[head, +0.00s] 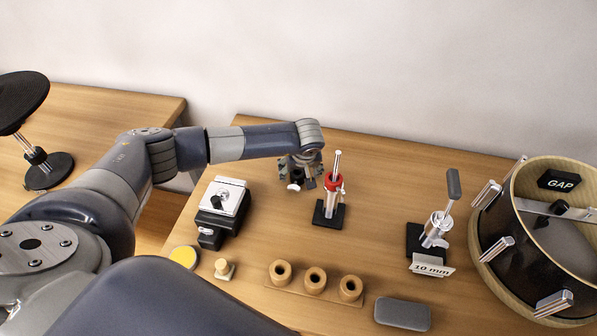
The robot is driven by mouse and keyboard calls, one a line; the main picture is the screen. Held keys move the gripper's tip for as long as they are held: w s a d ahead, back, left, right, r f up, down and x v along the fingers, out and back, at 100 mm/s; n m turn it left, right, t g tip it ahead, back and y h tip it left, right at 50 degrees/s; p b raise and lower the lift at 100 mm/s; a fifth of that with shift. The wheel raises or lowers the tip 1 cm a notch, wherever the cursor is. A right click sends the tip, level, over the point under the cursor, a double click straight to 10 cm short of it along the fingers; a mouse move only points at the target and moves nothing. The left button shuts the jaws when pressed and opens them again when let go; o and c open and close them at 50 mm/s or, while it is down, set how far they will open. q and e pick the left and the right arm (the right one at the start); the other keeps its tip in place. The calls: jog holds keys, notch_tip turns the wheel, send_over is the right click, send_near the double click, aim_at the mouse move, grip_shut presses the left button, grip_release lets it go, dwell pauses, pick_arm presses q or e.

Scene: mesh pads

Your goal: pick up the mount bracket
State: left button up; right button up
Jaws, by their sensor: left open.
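No label marks the mount bracket, and I cannot tell for certain which piece it is. One candidate is the upright metal post with a red collar (333,182) on a black base. Another is the chrome clamp piece (437,228) with a dark lever, on a black base behind a "10 mm" card. My left gripper (300,184) points down with its fingers open, just left of the red-collared post and apart from the chrome piece. Small detail between its fingers is too small to make out. My right gripper is not in view.
A drum shell (488,270) with a "GAP" tag stands at the right. A black-and-silver device (223,207) is at left. In front are a board with wooden rings (315,281), a grey case (402,313), a wooden peg (224,269) and a yellow disc (183,257).

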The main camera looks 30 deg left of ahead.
pick_arm(q)
jog(key=c, duration=1.2)
notch_tip(320, 180, up, 10)
jog(key=b, duration=0.3)
